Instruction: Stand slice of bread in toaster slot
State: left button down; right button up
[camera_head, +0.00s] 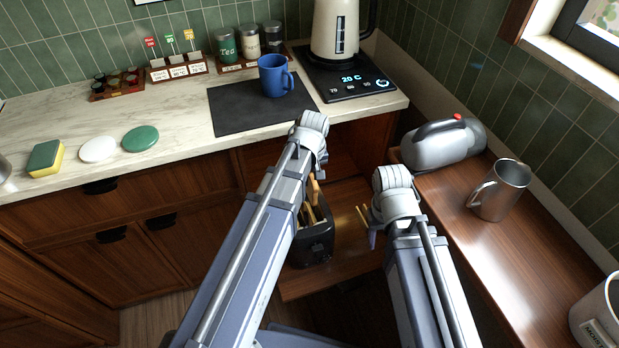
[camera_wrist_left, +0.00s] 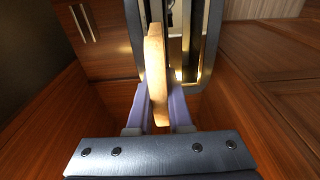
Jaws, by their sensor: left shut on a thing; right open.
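A slice of bread (camera_wrist_left: 157,68) is seen edge-on in the left wrist view, between the two fingers of my left gripper (camera_wrist_left: 160,108). My left gripper is shut on it. The black toaster (camera_head: 317,246) sits on a low wooden shelf below the counter, and its top also shows in the left wrist view (camera_wrist_left: 212,35). The slice overlaps the toaster's slot area there; I cannot tell whether its far end is inside a slot. In the head view my left arm hides much of the slice and toaster. My right gripper (camera_head: 366,222) is open and empty, right of the toaster.
The marble counter (camera_head: 185,110) behind holds a blue mug (camera_head: 273,76), a kettle (camera_head: 338,35) and a sponge (camera_head: 45,158). Shelf room right of the toaster is clear.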

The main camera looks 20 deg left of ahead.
aim_at(309, 193)
pick_arm(q)
jog(key=shift+f+b, duration=3.4)
jog(key=shift+f, duration=0.25)
jog(key=c, duration=1)
grip_release()
jog(key=shift+o, duration=1.2)
jog(key=shift+r, duration=0.2)
jog(key=r+p, duration=0.7)
jog(key=p, duration=0.1)
jog(key=shift+s+d+r, duration=0.25)
jog(key=shift+s, duration=0.15)
